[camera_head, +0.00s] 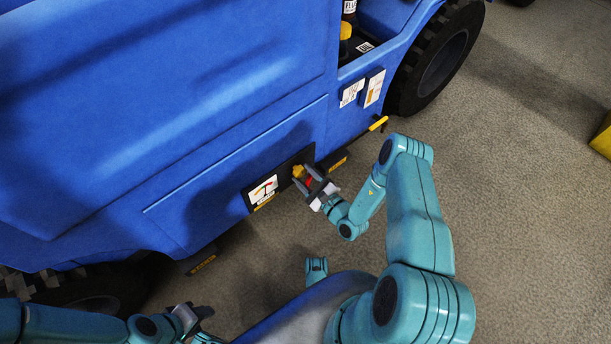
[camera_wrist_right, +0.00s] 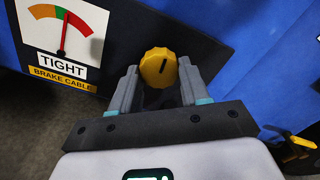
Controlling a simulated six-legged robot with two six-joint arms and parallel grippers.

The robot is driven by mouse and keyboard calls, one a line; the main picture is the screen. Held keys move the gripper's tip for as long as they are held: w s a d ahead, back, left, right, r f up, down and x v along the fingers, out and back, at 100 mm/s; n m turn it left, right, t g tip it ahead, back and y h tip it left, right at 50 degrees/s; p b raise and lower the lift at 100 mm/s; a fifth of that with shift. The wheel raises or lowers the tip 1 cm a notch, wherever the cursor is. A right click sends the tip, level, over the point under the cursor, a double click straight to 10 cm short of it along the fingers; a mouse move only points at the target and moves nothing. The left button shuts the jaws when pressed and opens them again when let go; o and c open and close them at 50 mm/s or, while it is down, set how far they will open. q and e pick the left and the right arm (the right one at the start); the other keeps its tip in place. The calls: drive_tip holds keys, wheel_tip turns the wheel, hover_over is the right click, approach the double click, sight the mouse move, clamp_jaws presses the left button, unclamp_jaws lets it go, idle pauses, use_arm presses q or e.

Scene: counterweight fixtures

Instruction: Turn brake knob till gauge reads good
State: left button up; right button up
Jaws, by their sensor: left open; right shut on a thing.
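The yellow brake knob (camera_wrist_right: 158,68) has a dark slanted mark on its face. It also shows in the head view (camera_head: 298,171), on a dark panel on the blue vehicle's side. My right gripper (camera_head: 308,180) is shut on the knob, with one grey finger on each side of it in the wrist view (camera_wrist_right: 159,85). The gauge (camera_wrist_right: 62,32), left of the knob, has orange, green and red bands. Its red needle points near the border of green and red, and its text reads TIGHT. My left gripper (camera_head: 200,313) is open and empty at the bottom of the head view.
A BRAKE CABLE label (camera_wrist_right: 62,79) sits under the gauge. A small yellow handle (camera_head: 378,124) sticks out from the vehicle (camera_head: 200,120) to the right of the panel. A black wheel (camera_head: 440,60) stands at upper right. Bare floor (camera_head: 530,200) lies to the right.

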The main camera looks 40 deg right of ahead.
drive_tip(key=o, duration=1.1)
drive_tip(key=shift+c, duration=0.2)
drive_tip(key=s+d+p, duration=0.1)
drive_tip(key=s+p, duration=0.3)
drive_tip(key=s, duration=1.2)
drive_tip(key=shift+s+d, duration=0.15)
drive_tip(key=shift+s, duration=0.05)
